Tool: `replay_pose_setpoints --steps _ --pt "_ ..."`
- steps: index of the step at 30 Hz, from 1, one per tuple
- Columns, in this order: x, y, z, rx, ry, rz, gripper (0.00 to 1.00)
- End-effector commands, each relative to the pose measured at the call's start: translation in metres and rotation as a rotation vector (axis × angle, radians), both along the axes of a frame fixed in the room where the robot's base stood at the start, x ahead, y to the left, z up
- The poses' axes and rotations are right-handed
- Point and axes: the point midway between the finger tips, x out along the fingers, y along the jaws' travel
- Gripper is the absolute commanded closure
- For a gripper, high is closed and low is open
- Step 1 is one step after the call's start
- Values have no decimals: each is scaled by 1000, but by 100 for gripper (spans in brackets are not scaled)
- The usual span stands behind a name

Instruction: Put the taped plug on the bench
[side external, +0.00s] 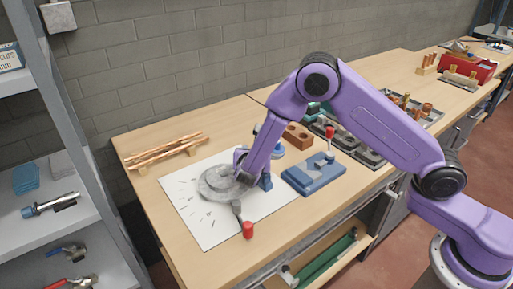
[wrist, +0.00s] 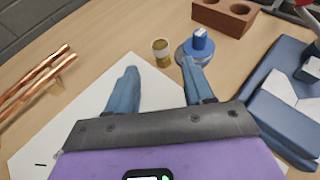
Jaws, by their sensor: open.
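A small brass-coloured plug with a pale band (wrist: 161,50) stands upright on the bench in the wrist view, just beyond my fingertips; it looks like the taped plug. In the side view I cannot make it out behind my arm. My gripper (wrist: 160,80) is open, its two blue fingers apart with only white sheet and bench showing between them. The right fingertip is close to a blue-and-white item on a grey round base (wrist: 199,42). The wooden bench (side external: 145,145) carries a white sheet (side external: 205,232) under my gripper.
A blue fixture (side external: 314,174) stands to the right, with a brown block with holes (side external: 297,136) behind it. Copper pipes (side external: 165,150) lie at the left.

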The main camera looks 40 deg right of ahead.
Motion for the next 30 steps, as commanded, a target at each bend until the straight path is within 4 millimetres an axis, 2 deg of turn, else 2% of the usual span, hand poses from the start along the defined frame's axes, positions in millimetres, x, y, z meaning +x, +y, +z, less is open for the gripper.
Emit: replay_pose_setpoints --steps 3,8,17,20,23,26,30 --pt "-14 13 8 1 -1 3 48" --pt "-25 22 14 0 0 1 48" --pt "-30 23 17 6 0 -6 48" --pt "-37 18 25 50 -7 -42 48" --pt "-57 7 40 148 -15 -123 48" --pt "-90 -8 57 289 -19 -237 48" --pt "-144 -27 75 500 -11 -408 48"
